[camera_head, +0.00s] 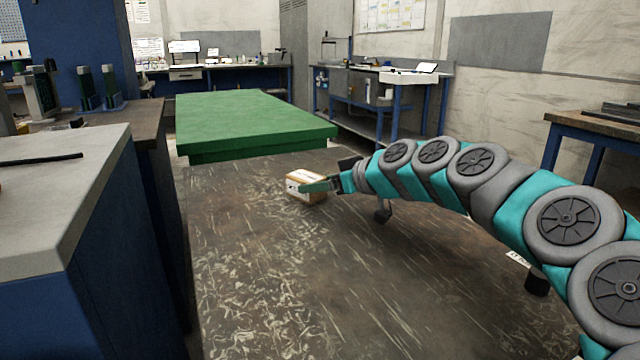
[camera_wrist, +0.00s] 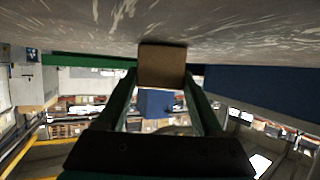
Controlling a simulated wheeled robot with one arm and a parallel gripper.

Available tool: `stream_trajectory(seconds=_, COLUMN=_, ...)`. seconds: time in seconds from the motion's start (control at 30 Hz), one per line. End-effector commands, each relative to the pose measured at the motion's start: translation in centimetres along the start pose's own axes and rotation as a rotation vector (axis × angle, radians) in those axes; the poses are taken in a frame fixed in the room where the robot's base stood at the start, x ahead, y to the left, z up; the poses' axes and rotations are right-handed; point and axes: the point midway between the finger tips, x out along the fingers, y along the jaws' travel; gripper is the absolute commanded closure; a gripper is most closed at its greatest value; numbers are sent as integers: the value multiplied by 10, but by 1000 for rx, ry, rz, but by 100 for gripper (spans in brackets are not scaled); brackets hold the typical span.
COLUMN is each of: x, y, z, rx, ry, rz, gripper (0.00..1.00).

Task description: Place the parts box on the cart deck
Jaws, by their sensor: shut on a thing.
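The parts box (camera_head: 306,186) is a small brown cardboard box with a pale label. My gripper (camera_head: 318,186) is shut on it, with a teal finger along its near side. In the wrist view the box (camera_wrist: 162,66) sits between the two teal fingers at their tips. A long flat green slab (camera_head: 250,120), which looks like the cart deck, lies beyond the box and to its left. The box is apart from the slab and appears lower than its top in the head view. The box's height above the floor is hard to tell.
The green top is bare. A grey-topped blue cabinet (camera_head: 60,190) stands at the near left, with a brown bench (camera_head: 140,120) behind it. Blue workbenches line the back wall, and another (camera_head: 600,130) stands at right.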

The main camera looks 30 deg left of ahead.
Motion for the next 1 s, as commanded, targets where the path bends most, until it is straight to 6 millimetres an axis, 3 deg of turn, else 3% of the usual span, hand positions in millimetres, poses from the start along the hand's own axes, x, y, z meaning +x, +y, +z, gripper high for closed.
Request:
stream_trajectory(seconds=0.07, x=1, y=0, z=3, rx=0, ry=1, rz=1, gripper=100)
stream_trajectory(seconds=0.1, x=1, y=0, z=2, rx=0, ry=1, rz=1, gripper=30)
stream_trajectory(seconds=0.33, x=1, y=0, z=2, rx=0, ry=0, rz=0, gripper=4)
stream_trajectory(seconds=0.73, x=-4, y=1, z=-2, rx=0, ry=1, rz=1, gripper=2)
stream_trajectory(seconds=1.0, x=-53, y=1, z=-1, rx=-1, ry=4, rz=3, gripper=2)
